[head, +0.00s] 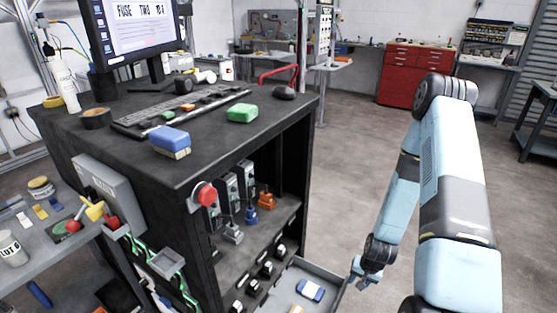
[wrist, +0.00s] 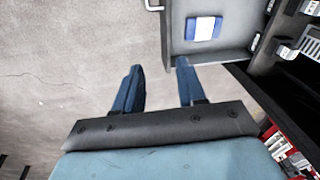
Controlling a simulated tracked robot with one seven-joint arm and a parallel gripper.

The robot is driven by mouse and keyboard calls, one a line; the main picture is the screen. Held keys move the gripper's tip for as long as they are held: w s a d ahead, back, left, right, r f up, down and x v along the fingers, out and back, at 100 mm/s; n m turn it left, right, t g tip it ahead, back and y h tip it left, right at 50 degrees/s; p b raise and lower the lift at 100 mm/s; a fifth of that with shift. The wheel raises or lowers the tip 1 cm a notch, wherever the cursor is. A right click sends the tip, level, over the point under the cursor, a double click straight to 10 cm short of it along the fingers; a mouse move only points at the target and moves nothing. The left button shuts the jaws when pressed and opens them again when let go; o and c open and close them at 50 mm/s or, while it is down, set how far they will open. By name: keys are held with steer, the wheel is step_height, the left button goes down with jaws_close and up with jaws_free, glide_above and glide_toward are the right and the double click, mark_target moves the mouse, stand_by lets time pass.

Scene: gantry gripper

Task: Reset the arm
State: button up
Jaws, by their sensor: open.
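My light-blue arm stands at the right of the head view, folded over with its forearm hanging down. My gripper (head: 366,275) is at its low end, just right of the open drawer (head: 331,289). In the wrist view my gripper (wrist: 161,88) shows two blue fingers spread apart with nothing between them but floor. A blue and white block (wrist: 204,28) lies in the drawer beyond the fingers, apart from them. It also shows in the head view (head: 310,290).
A black workbench (head: 212,150) with a monitor, keyboard, blue sponge (head: 170,140) and green block (head: 242,113) stands left of my arm. A red button (head: 204,194) sits on its corner. Red cabinets (head: 411,75) stand at the back. Floor between is clear.

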steer(key=w+r+n+t+h, duration=0.1)
steer(key=w+r, duration=0.2)
steer(key=r, duration=1.5)
steer(key=w+r+n+t, duration=0.1)
steer(key=w+r+n, duration=0.1)
steer(key=r, duration=1.5)
steer(key=s+a+r+n+t, duration=0.1)
steer(key=s+a+r, duration=0.1)
steer(key=s+r, duration=0.8)
steer(key=s+a+r+t, duration=0.1)
steer(key=s+a+r, duration=0.1)
steer(key=s+r, duration=0.9)
step_height(320, 180, up, 3)
steer(key=shift+a+r+n, duration=0.15)
steer(key=shift+a+n, duration=0.25)
